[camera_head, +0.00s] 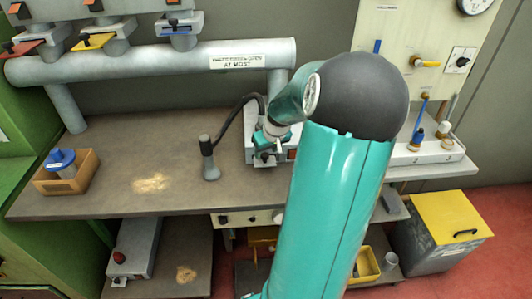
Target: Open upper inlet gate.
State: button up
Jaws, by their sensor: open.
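Three coloured slide plates stick out under grey housings at the top left: a red plate (22,48), a yellow plate (93,41) and a blue plate (174,29). No readable label shows which part is the upper inlet gate. My gripper (266,155) is small in view at the end of my teal arm, above the bench beside a grey box (252,153). It is open, with nothing seen between its fingers. It is well below and to the right of the plates. My arm hides part of the bench and the wall behind.
A thick grey pipe (150,62) runs below the housings. A grey handpiece (209,160) with a black hose stands on the bench (110,130). A wooden box (66,185) with a blue-topped jar is at left. A yellow-lidded bin (450,218) stands on the red floor.

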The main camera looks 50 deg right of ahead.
jog(key=shift+x, duration=1)
grip_shut()
jog(key=shift+s+a, duration=1.65)
jog(key=shift+a, duration=0.1)
grip_release()
